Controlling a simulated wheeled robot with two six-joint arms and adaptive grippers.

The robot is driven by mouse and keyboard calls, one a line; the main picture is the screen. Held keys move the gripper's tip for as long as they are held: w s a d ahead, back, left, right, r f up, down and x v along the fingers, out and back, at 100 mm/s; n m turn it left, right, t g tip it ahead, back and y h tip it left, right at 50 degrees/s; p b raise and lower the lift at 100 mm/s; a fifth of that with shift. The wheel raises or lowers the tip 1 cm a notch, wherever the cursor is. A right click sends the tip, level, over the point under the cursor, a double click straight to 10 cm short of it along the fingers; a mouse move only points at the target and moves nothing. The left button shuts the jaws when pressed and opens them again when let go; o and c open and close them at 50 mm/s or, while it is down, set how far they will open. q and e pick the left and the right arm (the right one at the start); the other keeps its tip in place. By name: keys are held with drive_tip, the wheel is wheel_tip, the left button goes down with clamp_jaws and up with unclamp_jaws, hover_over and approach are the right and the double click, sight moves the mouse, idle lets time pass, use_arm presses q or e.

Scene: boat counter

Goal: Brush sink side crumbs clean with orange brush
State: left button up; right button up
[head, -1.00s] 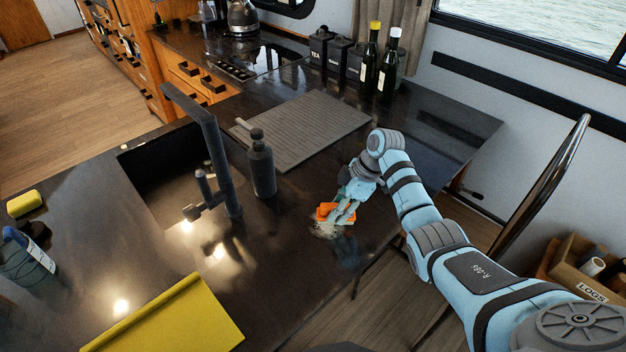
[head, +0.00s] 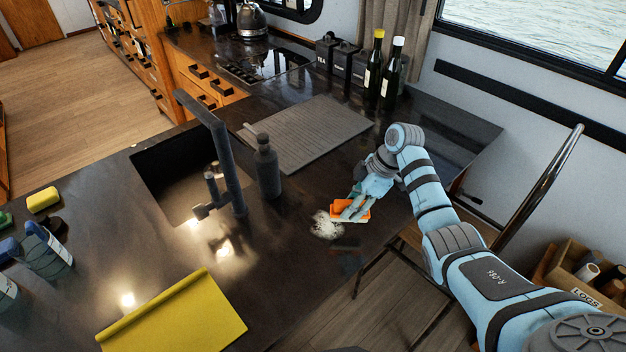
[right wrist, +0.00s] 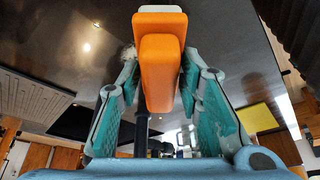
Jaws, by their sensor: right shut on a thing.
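The orange brush (head: 350,210) is held in my right gripper (head: 356,205), just above or on the dark counter near its right edge; contact with the counter is unclear. The right wrist view shows the orange brush (right wrist: 161,60) with a pale end between the two teal finger pads of my right gripper (right wrist: 160,95). A patch of whitish crumbs (head: 325,226) lies on the counter just left of the brush. The sink (head: 170,185) with its black faucet (head: 222,160) is farther left. My left gripper is out of view.
A dark bottle (head: 267,168) stands beside the faucet. A grooved drying mat (head: 310,132) lies behind. A yellow cloth (head: 175,312) lies in front, and a yellow sponge (head: 43,199) at left. Two bottles (head: 382,75) and canisters (head: 342,60) stand at the back.

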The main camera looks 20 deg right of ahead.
drive_tip(key=shift+r, duration=1.25)
